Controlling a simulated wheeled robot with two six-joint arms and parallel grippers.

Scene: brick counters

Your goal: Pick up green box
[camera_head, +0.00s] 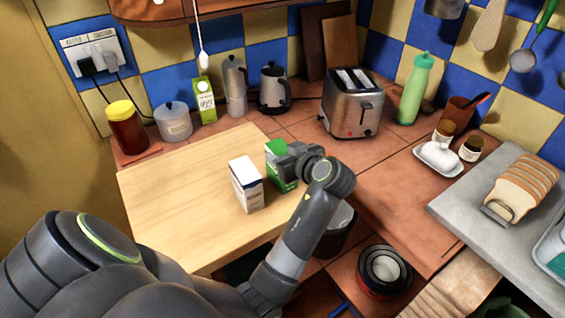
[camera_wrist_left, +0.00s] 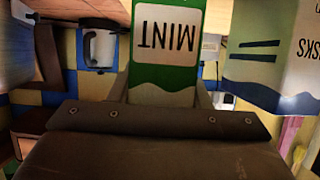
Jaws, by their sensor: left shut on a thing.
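The green box (camera_head: 278,163) is a small green and white carton in the head view, at the right edge of the light wooden board. In the left wrist view the green box (camera_wrist_left: 165,45) fills the upper middle, with "MINT" upside down on its label. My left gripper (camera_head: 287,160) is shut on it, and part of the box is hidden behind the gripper. In the left wrist view the fingers (camera_wrist_left: 165,95) lie at the box's two sides. I cannot tell whether the box touches the board. My right gripper is not in view.
A white and blue box (camera_head: 246,186) stands close by on the wooden board (camera_head: 165,190), left of the green box. A toaster (camera_head: 352,103), a kettle (camera_head: 273,88) and a green bottle (camera_head: 414,90) stand behind. The board's left part is clear.

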